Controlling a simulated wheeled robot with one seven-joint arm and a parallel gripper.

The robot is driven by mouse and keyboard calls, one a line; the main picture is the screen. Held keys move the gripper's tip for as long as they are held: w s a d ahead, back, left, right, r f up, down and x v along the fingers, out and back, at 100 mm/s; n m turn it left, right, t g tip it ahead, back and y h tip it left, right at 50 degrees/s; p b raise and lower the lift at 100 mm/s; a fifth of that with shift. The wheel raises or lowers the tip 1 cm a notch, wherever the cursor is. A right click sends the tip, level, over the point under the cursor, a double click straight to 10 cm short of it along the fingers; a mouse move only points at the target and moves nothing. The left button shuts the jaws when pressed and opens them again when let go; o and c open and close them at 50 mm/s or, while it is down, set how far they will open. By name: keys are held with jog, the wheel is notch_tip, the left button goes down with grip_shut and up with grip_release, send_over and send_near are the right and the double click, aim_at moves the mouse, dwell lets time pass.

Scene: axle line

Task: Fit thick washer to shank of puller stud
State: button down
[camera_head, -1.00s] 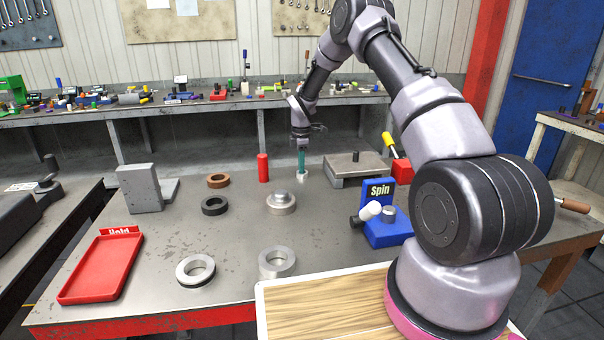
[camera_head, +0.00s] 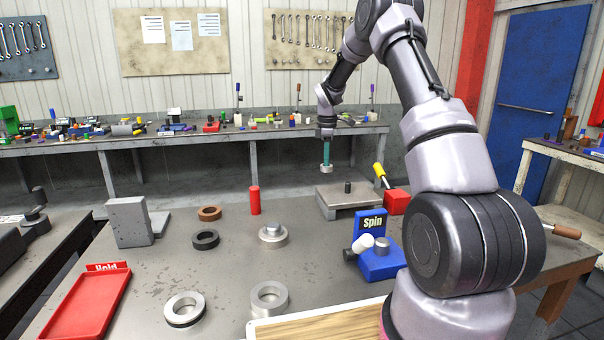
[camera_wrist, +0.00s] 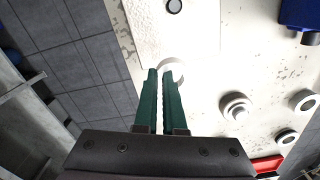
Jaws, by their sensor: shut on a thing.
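My gripper (camera_head: 326,160), with green fingers, is shut on a pale silver ring, which I take to be the thick washer (camera_head: 326,168). It holds the washer in the air, apart from the stud. In the wrist view the washer (camera_wrist: 181,68) shows at the fingertips (camera_wrist: 165,72), partly hidden by them. A short dark upright peg, which looks like the puller stud (camera_head: 348,187), stands on a raised grey plate (camera_head: 331,197). In the head view the washer is above and left of the stud. In the wrist view the stud (camera_wrist: 174,6) is at the top edge.
Right of the plate are a red block (camera_head: 397,202) with a yellow-handled tool and a blue "Spin" unit (camera_head: 378,262). A red cylinder (camera_head: 255,201), a stepped silver hub (camera_head: 272,235), several loose rings and a grey angle block (camera_head: 128,222) stand to the left. A red tray (camera_head: 85,305) lies front left.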

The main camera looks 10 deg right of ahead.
jog(key=s+d+r+m, duration=0.2)
jog(key=d+r, duration=0.1)
jog(key=d, duration=0.5)
jog(key=shift+s, duration=0.15)
jog(key=shift+r, duration=0.1)
jog(key=shift+f, duration=2.95)
jog(key=shift+f, duration=1.15)
jog(key=shift+r, duration=0.85)
jog(key=shift+f, duration=0.8)
jog(key=c, duration=0.9)
grip_release()
